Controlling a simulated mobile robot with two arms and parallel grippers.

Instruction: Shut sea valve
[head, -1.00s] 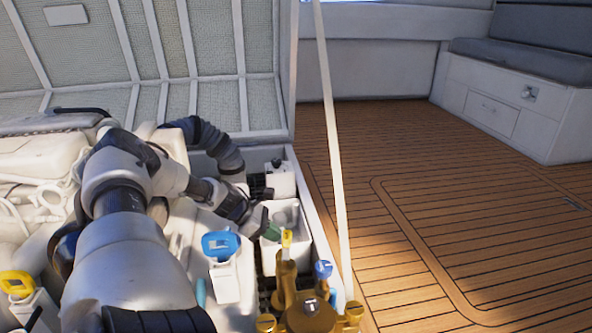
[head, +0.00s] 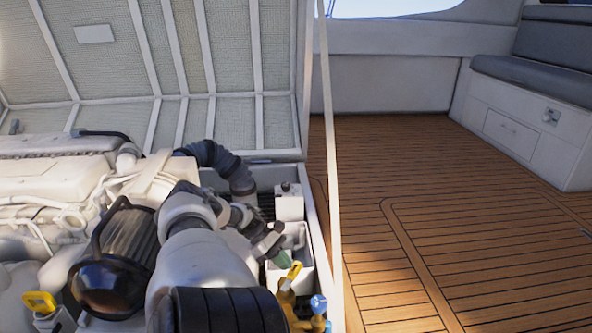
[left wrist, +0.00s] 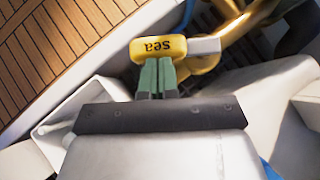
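The sea valve is a brass fitting (head: 286,303) at the right side of the engine bay, with a yellow handle (head: 292,272) on top. In the left wrist view, the yellow handle (left wrist: 158,48) carries the word "sea", which appears upside down, and a brass pipe (left wrist: 228,38) lies beside it. My left gripper (head: 280,259) is at the handle; its green fingers (left wrist: 157,76) are close together with only a thin gap. Their tips meet the handle's near edge, and nothing shows clamped between them. My right gripper is out of view.
Another yellow handle (head: 40,302) is at far left. A pale strut (head: 333,150) rises beside the bay; the wooden floor (head: 450,220) is clear.

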